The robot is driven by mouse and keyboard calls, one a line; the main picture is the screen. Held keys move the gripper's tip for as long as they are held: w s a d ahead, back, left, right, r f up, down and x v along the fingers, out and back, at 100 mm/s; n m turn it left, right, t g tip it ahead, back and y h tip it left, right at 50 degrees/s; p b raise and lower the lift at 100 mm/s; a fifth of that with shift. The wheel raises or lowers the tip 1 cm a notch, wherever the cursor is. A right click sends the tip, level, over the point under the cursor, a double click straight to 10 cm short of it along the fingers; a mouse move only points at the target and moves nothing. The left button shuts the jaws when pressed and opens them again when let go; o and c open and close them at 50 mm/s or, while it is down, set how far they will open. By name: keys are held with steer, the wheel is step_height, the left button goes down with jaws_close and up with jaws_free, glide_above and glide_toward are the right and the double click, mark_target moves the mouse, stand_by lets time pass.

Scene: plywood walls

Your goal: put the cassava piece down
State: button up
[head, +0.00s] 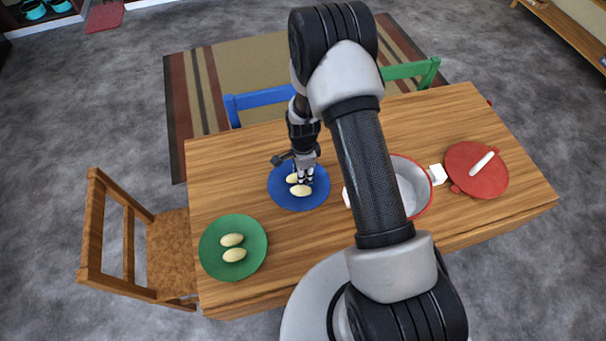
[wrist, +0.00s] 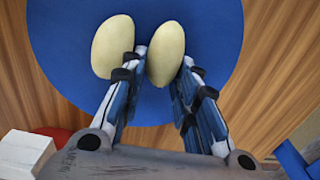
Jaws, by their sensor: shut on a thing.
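My gripper (wrist: 162,62) is shut on a pale cream, oval cassava piece (wrist: 166,54), with one finger on each side of it. In the head view this piece (head: 292,178) is the farther one at the blue plate (head: 284,200). A second cassava piece (wrist: 112,46) is close beside the left finger; it lies on the blue plate and shows nearer in the head view (head: 300,190). The held piece is over the plate's surface; whether it touches the plate I cannot tell.
A green plate (head: 215,262) with two similar pieces stands at the table's left front. A red-rimmed bowl (head: 412,185), white blocks (head: 437,174) and a red round item (head: 463,158) with a white bar are to the right. Chairs stand at the left and far sides.

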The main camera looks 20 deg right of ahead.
steer(key=shift+s+f, duration=0.1)
steer(key=o, duration=0.9)
steer(key=shift+c, duration=0.2)
